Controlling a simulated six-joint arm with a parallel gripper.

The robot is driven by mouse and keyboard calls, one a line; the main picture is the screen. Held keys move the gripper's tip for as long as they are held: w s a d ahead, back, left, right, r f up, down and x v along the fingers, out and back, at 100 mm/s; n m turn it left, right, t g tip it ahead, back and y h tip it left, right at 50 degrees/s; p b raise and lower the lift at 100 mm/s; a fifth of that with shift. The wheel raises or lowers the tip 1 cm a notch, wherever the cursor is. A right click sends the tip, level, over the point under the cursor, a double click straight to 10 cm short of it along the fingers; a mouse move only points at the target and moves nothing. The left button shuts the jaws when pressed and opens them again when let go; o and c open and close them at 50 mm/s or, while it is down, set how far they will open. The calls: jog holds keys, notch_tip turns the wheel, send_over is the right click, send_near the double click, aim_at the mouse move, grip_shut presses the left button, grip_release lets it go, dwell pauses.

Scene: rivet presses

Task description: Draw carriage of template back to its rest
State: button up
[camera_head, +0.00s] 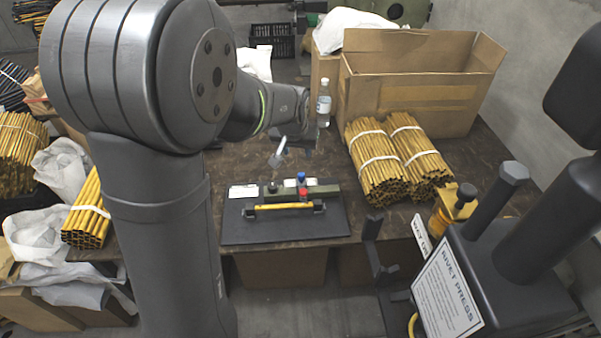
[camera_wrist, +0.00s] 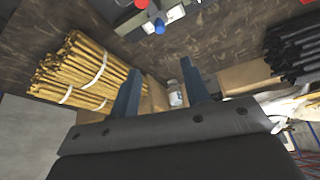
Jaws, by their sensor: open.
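The template is an olive-green rail (camera_head: 325,189) on a black base plate (camera_head: 285,228) on the table. Its carriage (camera_head: 301,182) carries a blue knob and a red knob, near the middle of the rail. A yellow tube (camera_head: 283,206) lies along the front of the rail between two dark holders. In the wrist view, the red knob (camera_wrist: 142,3) and blue knob (camera_wrist: 159,26) show at the top edge, with the rest cut off. My gripper (camera_head: 279,152) is open and empty, above and behind the template, apart from it. Its two fingers (camera_wrist: 162,82) show in the wrist view.
A clear bottle (camera_head: 323,104) stands behind my gripper. Tied bundles of yellow tubes (camera_head: 375,165) and an open cardboard box (camera_head: 415,90) are on the right. A rivet press (camera_head: 490,280) stands at the front right. My arm covers part of the table's left side.

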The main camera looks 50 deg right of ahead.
aim_at(301, 175)
jog(key=x, duration=1.7)
jog(key=shift+s+f, duration=0.1)
jog(key=shift+c, duration=0.4)
